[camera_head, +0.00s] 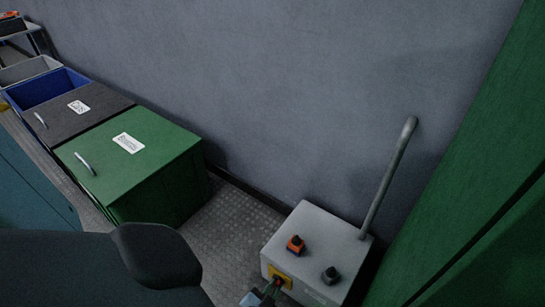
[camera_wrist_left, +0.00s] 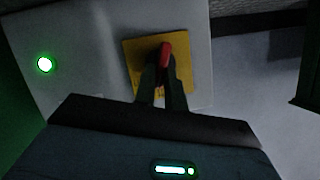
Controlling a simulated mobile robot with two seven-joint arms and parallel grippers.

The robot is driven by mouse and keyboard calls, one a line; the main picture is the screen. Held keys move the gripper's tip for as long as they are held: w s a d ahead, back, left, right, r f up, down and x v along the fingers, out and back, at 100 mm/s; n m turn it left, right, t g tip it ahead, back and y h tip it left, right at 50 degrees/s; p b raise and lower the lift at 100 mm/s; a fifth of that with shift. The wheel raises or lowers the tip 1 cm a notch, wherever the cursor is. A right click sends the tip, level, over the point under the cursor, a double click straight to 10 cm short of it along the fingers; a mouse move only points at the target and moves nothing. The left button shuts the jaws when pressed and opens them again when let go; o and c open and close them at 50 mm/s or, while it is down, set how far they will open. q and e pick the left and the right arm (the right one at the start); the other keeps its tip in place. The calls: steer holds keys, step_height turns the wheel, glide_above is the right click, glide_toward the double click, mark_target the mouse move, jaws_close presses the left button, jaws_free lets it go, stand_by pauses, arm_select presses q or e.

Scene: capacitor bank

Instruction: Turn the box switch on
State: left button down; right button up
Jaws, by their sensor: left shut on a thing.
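The grey switch box (camera_head: 312,230) stands low by the wall at the lower right of the head view. It also shows in the left wrist view (camera_wrist_left: 85,45). A yellow plate (camera_wrist_left: 183,58) on its face carries a red switch handle (camera_wrist_left: 165,50). My left gripper (camera_wrist_left: 161,85) is shut on the red handle, with a dark finger on each side and the red tip showing above them. In the head view my left gripper (camera_head: 273,286) meets the yellow plate (camera_head: 286,277) at the bottom edge. A round green light (camera_wrist_left: 44,64) glows on the box. My right gripper is out of view.
An orange knob (camera_head: 295,244) and a black knob (camera_head: 330,275) sit on the box, and a grey pipe (camera_head: 388,178) rises from it to the wall. A green cabinet (camera_head: 455,190) is close on the right. Green (camera_head: 150,165) and dark (camera_head: 75,108) lidded bins stand left.

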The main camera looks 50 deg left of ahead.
arm_select(q)
steer(key=shift+s+d+f+m+y, duration=0.1)
steer(key=shift+d+f+m+y, duration=0.1)
steer(key=shift+m+y, duration=0.4)
steer(key=shift+d+f+m+y+b, duration=0.15)
steer(key=shift+m+y+b, duration=0.4)
steer(key=shift+m+b, duration=0.45)
steer(key=shift+d+m+y+b, duration=0.1)
steer(key=shift+m+y+b, duration=0.5)
steer(key=shift+m, duration=0.6)
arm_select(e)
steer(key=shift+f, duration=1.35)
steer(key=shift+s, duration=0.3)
arm_select(q)
steer(key=c, duration=1.5)
jaws_free()
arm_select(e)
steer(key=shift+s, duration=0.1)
arm_select(q)
steer(key=shift+o, duration=0.2)
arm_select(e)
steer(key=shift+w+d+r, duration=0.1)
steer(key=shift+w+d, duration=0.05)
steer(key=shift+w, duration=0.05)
